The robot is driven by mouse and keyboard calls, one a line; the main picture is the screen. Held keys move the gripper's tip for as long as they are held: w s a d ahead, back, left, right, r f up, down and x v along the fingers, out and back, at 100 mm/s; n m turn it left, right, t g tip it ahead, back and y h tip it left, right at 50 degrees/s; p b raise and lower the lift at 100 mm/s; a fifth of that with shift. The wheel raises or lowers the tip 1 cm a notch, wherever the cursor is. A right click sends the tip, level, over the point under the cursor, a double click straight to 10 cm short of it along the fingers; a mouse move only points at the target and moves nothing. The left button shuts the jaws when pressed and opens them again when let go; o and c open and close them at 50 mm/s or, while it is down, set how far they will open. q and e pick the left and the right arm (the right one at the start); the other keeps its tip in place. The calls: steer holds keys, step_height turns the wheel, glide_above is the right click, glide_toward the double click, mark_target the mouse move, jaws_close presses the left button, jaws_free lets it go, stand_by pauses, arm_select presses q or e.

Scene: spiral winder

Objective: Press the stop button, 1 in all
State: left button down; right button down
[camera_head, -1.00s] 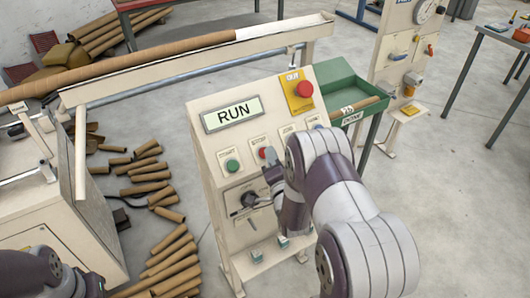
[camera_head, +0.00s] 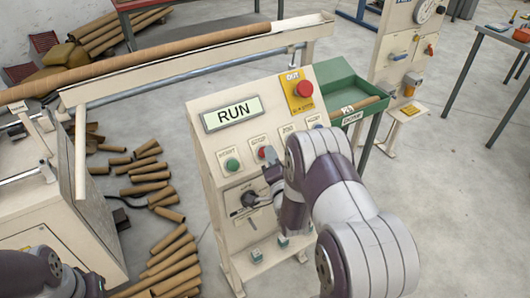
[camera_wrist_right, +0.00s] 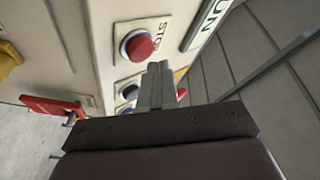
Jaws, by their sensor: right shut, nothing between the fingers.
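The red stop button (camera_head: 263,152) is on the sloped front of the cream control panel (camera_head: 213,147), right of the green start button (camera_head: 231,165). In the head view my right gripper (camera_head: 268,168) is just below the button, partly hidden by my arm. The display (camera_head: 232,114) reads RUN. My left gripper is out of view.
A larger red button (camera_head: 304,89) sits on a yellow plate at the panel's upper right. A black knob (camera_head: 249,199) is below the buttons. A green tray (camera_head: 340,90) stands behind the panel. Cardboard tubes (camera_head: 170,245) lie on the floor at left.

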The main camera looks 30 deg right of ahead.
steer(key=shift+w+f, duration=0.25)
steer(key=shift+w+f+b, duration=0.25)
steer(key=shift+w+b, duration=0.05)
steer(key=shift+b, duration=0.35)
stand_by(0.3)
steer(key=shift+s+r+p, duration=0.55)
steer(key=shift+s+p, duration=0.05)
steer(key=shift+s, duration=0.05)
steer(key=s+r+p, duration=0.1)
steer(key=s, duration=0.1)
steer(key=s+r+p, duration=0.1)
steer(key=r+p, duration=0.1)
steer(key=shift+s+d+r+p, duration=0.1)
steer(key=shift+s+d+p, duration=0.05)
steer(key=shift+s+p, duration=0.2)
stand_by(0.9)
